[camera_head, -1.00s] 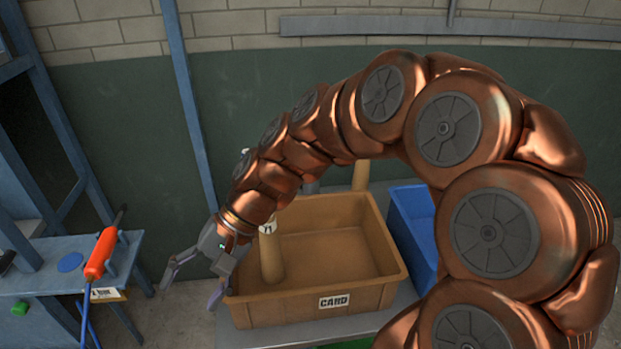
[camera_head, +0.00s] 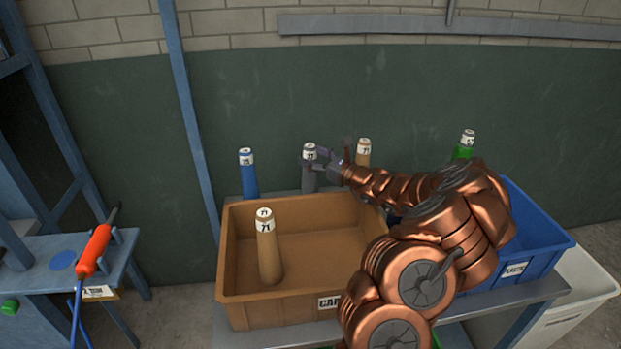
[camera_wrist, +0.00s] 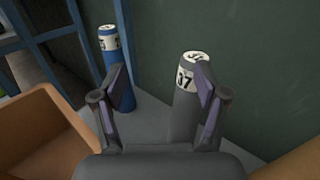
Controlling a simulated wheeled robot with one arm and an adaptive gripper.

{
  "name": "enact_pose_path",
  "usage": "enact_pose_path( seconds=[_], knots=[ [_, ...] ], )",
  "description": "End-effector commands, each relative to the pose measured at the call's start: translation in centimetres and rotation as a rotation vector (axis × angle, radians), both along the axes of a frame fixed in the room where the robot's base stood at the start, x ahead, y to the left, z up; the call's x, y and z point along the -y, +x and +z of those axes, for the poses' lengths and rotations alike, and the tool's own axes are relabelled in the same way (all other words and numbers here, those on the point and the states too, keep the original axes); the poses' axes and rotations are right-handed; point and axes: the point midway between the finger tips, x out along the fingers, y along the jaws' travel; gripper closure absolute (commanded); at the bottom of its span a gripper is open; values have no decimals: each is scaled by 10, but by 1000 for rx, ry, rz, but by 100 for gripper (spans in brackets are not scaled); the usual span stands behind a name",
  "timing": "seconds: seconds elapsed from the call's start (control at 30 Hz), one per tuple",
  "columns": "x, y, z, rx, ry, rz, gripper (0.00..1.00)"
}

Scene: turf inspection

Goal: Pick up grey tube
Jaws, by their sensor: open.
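The grey tube (camera_head: 309,170) stands upright on the grey table behind the tan bin, with a white label near its top. The tube's foot is partly hidden by the bin's rim in the head view.
A blue tube (camera_head: 248,175) stands left of the grey one, a tan tube (camera_head: 364,153) right of it, and a green tube (camera_head: 465,147) farther right. The tan bin (camera_head: 300,303) holds another tan tube (camera_head: 268,250). A blue bin (camera_head: 545,250) stands right. A wall is close behind.

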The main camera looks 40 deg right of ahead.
Motion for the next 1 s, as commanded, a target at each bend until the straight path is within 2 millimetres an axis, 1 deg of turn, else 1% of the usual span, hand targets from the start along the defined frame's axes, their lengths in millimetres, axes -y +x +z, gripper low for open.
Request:
enact_pose_path(
  seconds=[0.03, 0.1, 0.2, 0.23, 0.57, 0.8, 1.0],
  knots=[
    [18, -4, -11, -10, 30, -42, 27],
    [36, -8, -21, -20, 61, -83, 27],
    [48, -10, -29, -29, 84, -114, 27],
    [50, -9, -30, -29, 86, -118, 27],
    [46, 16, -29, -29, 84, -119, 27],
    [33, 44, -32, -30, 86, -114, 27],
    [33, 62, -31, -27, 81, -117, 27]
  ],
)
